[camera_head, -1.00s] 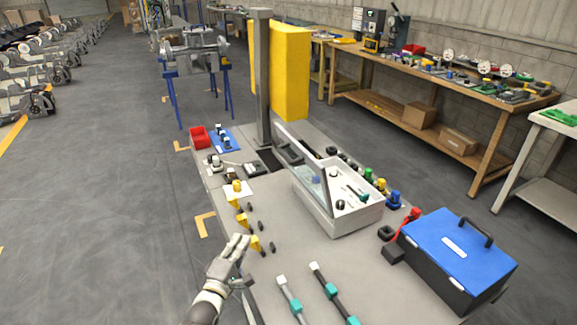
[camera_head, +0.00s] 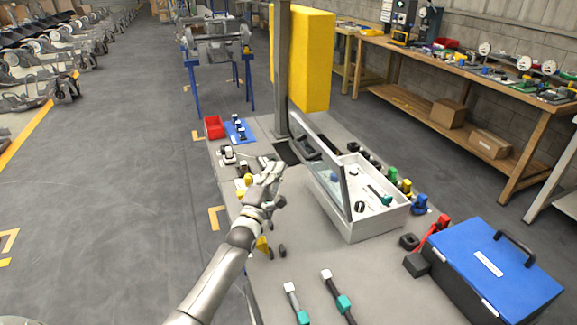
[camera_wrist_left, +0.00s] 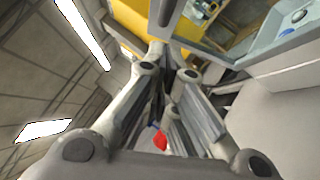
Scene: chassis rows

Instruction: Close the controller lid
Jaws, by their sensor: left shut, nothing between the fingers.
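The controller is a white open-topped box (camera_head: 375,225) on the grey table in the head view. Its clear lid (camera_head: 323,165) with a grey frame stands raised, tilted up along the box's left side. In the left wrist view the shut fingers (camera_wrist_left: 160,100) fill the middle, and part of the lid (camera_wrist_left: 225,35) shows at the upper right. My right gripper is not in view.
A blue-lidded toolbox (camera_head: 490,262) stands right of the controller. A grey post (camera_head: 281,70) with a yellow panel (camera_head: 303,57) rises behind it. Teal-banded tools (camera_head: 340,300) lie in front. Several coloured knobs (camera_head: 393,175) line the box's right side.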

